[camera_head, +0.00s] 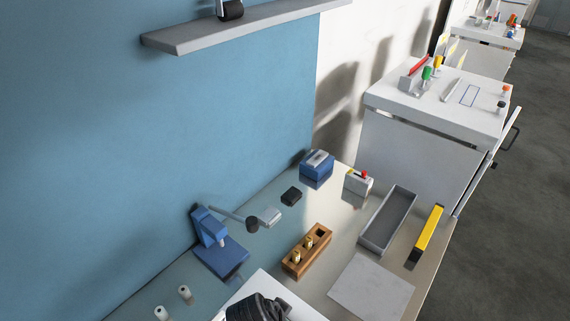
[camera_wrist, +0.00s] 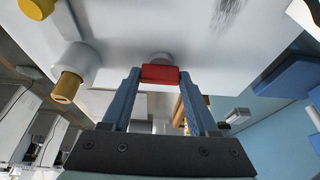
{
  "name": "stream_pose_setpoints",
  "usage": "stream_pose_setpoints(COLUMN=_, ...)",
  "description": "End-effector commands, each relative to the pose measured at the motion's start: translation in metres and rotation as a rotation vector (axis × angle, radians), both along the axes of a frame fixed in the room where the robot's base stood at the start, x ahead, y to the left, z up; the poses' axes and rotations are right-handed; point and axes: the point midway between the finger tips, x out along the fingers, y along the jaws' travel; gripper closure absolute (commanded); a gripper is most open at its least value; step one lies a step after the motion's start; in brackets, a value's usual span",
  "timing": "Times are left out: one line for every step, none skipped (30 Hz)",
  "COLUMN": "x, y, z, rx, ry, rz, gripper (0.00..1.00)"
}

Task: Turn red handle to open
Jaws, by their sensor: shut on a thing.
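The red handle (camera_wrist: 160,74) is a small red block in the wrist view, in front of a round grey mount under a white surface (camera_wrist: 130,20). My gripper (camera_wrist: 159,76) has its two blue-grey fingers on either side of the handle and is shut on it. The fingertips touch the handle's left and right ends. In the head view I cannot make out this handle or my fingertips. A dark ribbed part (camera_head: 258,308) sits over a white panel (camera_head: 290,292) at the bottom edge, cut off by the frame.
A white cylinder with a yellow tip (camera_wrist: 70,85) is left of my fingers. In the head view, the table holds a wooden block (camera_head: 293,268), a grey tray (camera_head: 369,236), a blue stand (camera_head: 230,260) and a yellow bar (camera_head: 430,228). A shelf (camera_head: 190,38) juts from the blue wall.

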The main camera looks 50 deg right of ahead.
Motion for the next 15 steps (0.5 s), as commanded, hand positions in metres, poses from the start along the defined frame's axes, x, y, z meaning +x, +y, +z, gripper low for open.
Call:
stream_pose_setpoints(x=0.0005, y=-0.0003, z=0.0006, rx=0.000, ry=-0.002, rz=-0.003, gripper=0.96)
stream_pose_setpoints(x=0.0004, y=-0.0003, z=0.0006, rx=0.000, ry=-0.002, rz=-0.003, gripper=0.96)
stream_pose_setpoints(x=0.0004, y=-0.0003, z=0.0006, rx=0.000, ry=-0.002, rz=-0.003, gripper=0.96)
stream_pose_setpoints(x=0.0004, y=-0.0004, z=0.0006, rx=0.000, ry=-0.002, rz=-0.003, gripper=0.96)
stream_pose_setpoints(x=0.0004, y=-0.0004, z=0.0006, rx=0.000, ry=-0.002, rz=-0.003, gripper=0.38)
stream_pose_setpoints(x=0.0004, y=-0.0004, z=0.0006, rx=0.000, ry=-0.002, rz=-0.003, gripper=0.31)
stream_pose_setpoints(x=0.0003, y=-0.0003, z=0.0005, rx=0.000, ry=-0.002, rz=-0.003, gripper=0.26)
stream_pose_setpoints(x=0.0003, y=-0.0003, z=0.0005, rx=0.000, ry=-0.002, rz=-0.002, gripper=0.20)
stream_pose_setpoints(x=0.0002, y=-0.0003, z=0.0005, rx=0.000, ry=-0.002, rz=-0.002, gripper=0.13)
stream_pose_setpoints(x=0.0002, y=-0.0003, z=0.0005, rx=0.000, ry=-0.002, rz=-0.002, gripper=0.10)
stream_pose_setpoints(x=0.0002, y=-0.0003, z=0.0003, rx=0.000, ry=-0.002, rz=-0.002, gripper=0.10)
stream_pose_setpoints(x=0.0002, y=-0.0003, z=0.0003, rx=0.000, ry=-0.002, rz=-0.001, gripper=0.10)
stream_pose_setpoints(x=0.0001, y=-0.0003, z=0.0003, rx=0.000, ry=-0.002, rz=-0.001, gripper=0.10)
stream_pose_setpoints(x=0.0001, y=-0.0002, z=0.0002, rx=0.000, ry=-0.002, rz=-0.001, gripper=0.10)
stream_pose_setpoints(x=0.0000, y=-0.0002, z=0.0002, rx=0.000, ry=-0.002, rz=-0.001, gripper=0.10)
